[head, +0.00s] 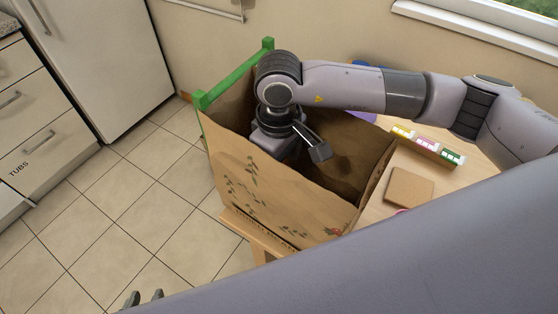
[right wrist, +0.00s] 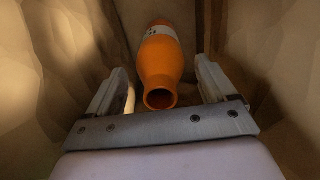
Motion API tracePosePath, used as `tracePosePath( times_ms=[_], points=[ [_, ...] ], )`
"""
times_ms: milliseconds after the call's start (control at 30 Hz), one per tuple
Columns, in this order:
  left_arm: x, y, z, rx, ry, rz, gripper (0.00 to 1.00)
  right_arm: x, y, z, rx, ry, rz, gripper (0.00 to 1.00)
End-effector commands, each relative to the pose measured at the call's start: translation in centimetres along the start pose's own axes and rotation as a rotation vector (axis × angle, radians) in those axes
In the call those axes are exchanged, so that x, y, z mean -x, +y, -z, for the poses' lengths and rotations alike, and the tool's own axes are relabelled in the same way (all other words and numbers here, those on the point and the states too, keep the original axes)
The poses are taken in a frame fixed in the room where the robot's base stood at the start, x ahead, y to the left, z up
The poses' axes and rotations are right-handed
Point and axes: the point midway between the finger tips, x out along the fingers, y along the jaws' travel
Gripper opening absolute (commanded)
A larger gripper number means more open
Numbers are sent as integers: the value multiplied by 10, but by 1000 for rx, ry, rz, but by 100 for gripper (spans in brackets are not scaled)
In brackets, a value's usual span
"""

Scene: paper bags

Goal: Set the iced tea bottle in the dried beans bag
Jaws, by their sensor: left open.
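A large brown paper bag (head: 275,200) with a leaf print stands open on a light wooden surface; the lettering on its front is too small to read surely. My right arm reaches down into its mouth, and the right gripper is partly hidden there in the head view. In the right wrist view, my right gripper (right wrist: 160,85) is open inside the bag. An orange bottle (right wrist: 161,66) with a pale label lies beyond and between its fingers, its open mouth towards me, not clasped. My left gripper (head: 145,298) is open at the bottom left, only its dark fingertips showing.
A light wooden table (head: 380,212) right of the bag holds a brown square block (head: 409,188) and a row of small coloured boxes (head: 428,146). A green frame (head: 232,75) stands behind the bag. A white fridge (head: 100,60) and drawers are left, with clear tiled floor.

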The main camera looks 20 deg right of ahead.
Motion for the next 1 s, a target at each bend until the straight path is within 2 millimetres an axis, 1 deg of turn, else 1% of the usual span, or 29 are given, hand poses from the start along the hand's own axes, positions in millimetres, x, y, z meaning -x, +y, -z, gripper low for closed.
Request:
tracePosePath(
  times_ms=[167,233,367,500,600,700,833,1000],
  points=[
    [3,0,4,0,0,0,43,4,0,0,0,0,0,84],
    [0,0,1,-1,3,0,43,10,0,1,0,5,-1,84],
    [-4,0,-4,-1,2,0,43,35,1,2,1,7,-2,84],
    [-7,0,-9,-1,2,0,43,67,0,2,1,7,-3,84],
    [-9,0,-12,-1,1,0,43,87,0,1,0,5,-2,84],
    [-11,0,-14,-1,1,0,43,104,0,1,0,4,-2,84],
    [-12,0,-15,-1,1,0,43,117,0,0,0,2,-1,84],
    [-12,0,-15,-1,1,0,43,122,0,0,0,0,0,84]
  ],
)
